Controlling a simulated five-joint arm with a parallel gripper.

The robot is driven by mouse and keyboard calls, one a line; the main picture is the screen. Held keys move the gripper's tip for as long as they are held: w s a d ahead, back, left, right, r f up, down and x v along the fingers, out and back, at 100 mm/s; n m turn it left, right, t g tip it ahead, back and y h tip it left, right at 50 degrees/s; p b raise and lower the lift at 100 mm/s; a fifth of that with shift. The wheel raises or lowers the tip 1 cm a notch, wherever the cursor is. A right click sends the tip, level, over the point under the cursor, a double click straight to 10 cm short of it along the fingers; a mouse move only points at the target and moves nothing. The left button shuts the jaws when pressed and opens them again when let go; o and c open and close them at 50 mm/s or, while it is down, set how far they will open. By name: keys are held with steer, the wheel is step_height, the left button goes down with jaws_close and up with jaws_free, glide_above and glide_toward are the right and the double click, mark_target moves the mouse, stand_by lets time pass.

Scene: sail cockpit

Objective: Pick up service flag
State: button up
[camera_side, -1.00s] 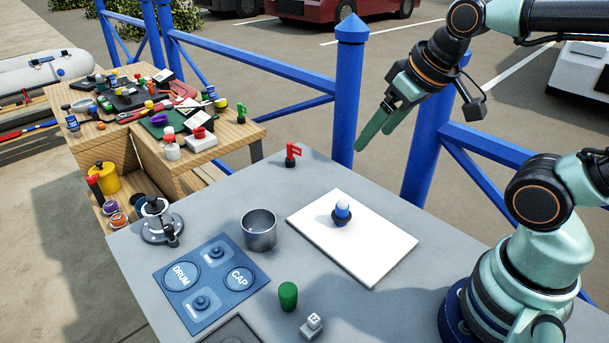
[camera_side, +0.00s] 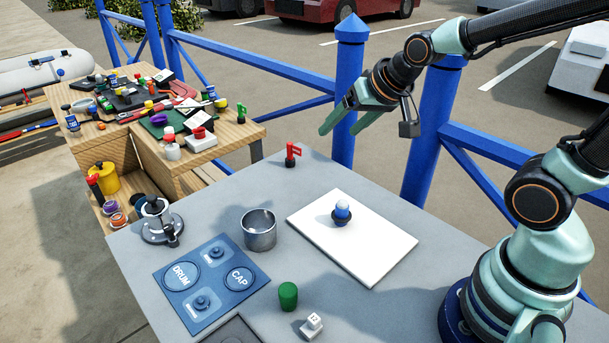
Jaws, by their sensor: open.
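The service flag, which looks to be the small red flag on a dark base (camera_side: 291,154), stands upright near the far corner of the grey table (camera_side: 240,200). My gripper (camera_side: 337,128) is open and empty. It hangs in the air to the right of the flag and above it in the picture, apart from it, with its green fingers pointing down and left. Nothing hides the flag.
A metal cup (camera_side: 259,229), blue panel (camera_side: 205,284), green cylinder (camera_side: 288,295), white block (camera_side: 312,325) and winch-like fitting (camera_side: 160,221) stand on the table. A blue post (camera_side: 349,90) rises behind the far edge.

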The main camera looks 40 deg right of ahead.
steer(key=w+d+f+m+t, duration=0.2)
steer(key=w+f+m+t, duration=0.1)
steer(key=w+f+m, duration=0.4)
steer(key=m+t+h, duration=0.2)
steer(key=m+t, duration=0.1)
steer(key=m, duration=0.4)
glide_toward(292, 149)
steer(key=shift+x, duration=3.6)
jaws_close()
